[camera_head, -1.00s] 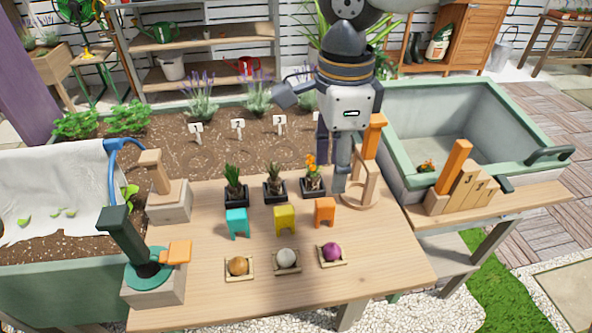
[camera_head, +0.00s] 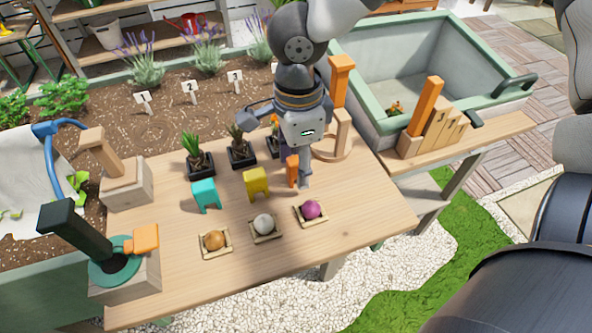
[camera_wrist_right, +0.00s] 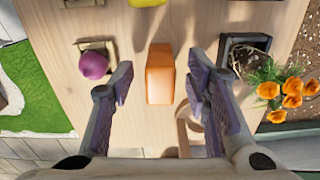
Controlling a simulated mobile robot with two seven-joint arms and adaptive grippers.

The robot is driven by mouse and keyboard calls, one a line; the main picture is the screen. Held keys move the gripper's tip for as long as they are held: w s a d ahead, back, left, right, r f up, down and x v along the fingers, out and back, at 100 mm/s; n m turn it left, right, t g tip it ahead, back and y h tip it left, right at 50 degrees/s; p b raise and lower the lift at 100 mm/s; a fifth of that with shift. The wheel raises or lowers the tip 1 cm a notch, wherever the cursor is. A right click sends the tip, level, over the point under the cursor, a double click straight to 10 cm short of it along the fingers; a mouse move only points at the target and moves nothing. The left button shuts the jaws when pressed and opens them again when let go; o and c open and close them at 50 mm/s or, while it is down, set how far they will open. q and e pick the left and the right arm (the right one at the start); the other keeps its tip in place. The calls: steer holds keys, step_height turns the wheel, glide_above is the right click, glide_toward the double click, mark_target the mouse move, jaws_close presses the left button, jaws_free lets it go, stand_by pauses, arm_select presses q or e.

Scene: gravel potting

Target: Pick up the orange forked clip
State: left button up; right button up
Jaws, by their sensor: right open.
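The orange forked clip (camera_head: 292,172) stands on the wooden table, at the right end of a row with a yellow clip (camera_head: 257,183) and a teal clip (camera_head: 205,195). My right gripper (camera_head: 298,168) is low over the table at the orange clip and partly hides it. In the right wrist view the orange clip (camera_wrist_right: 160,75) shows between the two spread fingers of the right gripper (camera_wrist_right: 160,82), with a gap on each side. The gripper is open and holds nothing. My left gripper is not in view.
Potted plants in black pots (camera_head: 242,154) stand just behind the clips. A purple ball (camera_head: 311,210) lies in a small tray in front, beside white and brown balls. A wooden ring stand (camera_head: 341,140) is close to the right.

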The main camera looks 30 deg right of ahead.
steer(key=shift+c, duration=0.5)
steer(key=shift+r, duration=0.1)
jaws_close()
